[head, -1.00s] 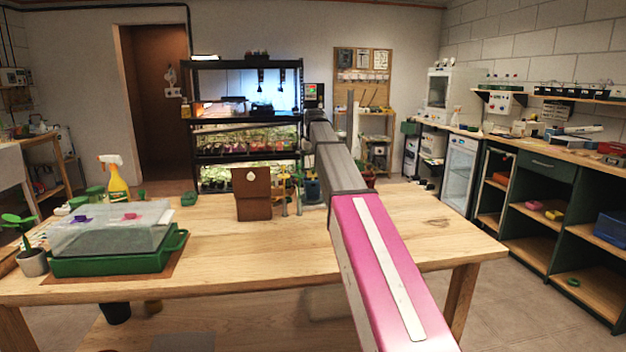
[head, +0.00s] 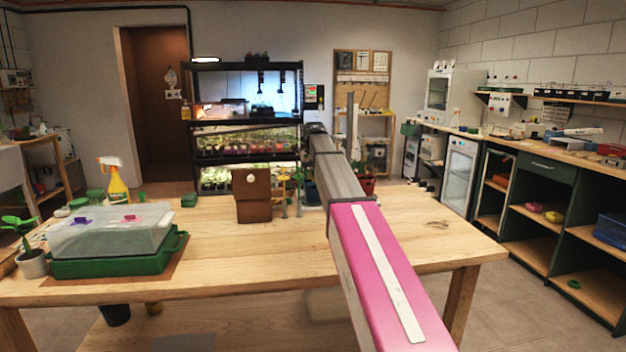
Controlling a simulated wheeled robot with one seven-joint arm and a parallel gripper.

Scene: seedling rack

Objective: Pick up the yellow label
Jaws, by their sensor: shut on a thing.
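My arm crosses the picture from the bottom right toward the middle of the table, and its far end points at the dark shelf rack. My gripper is hidden behind the arm's own links, so neither its fingers nor anything between them shows. I cannot make out the yellow label for certain. Small yellowish upright pieces (head: 283,178) stand at the table's far edge, just right of a brown box (head: 253,208); they are too small to name. A dark blue pot (head: 312,192) shows partly beside the arm.
The wooden table (head: 240,262) is bare in its middle and right. A green tray with a clear lid (head: 118,262) and a yellow spray bottle (head: 118,186) stand at its left. A shelf rack (head: 247,125) with seedlings stands behind. A potted plant (head: 32,263) is at far left.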

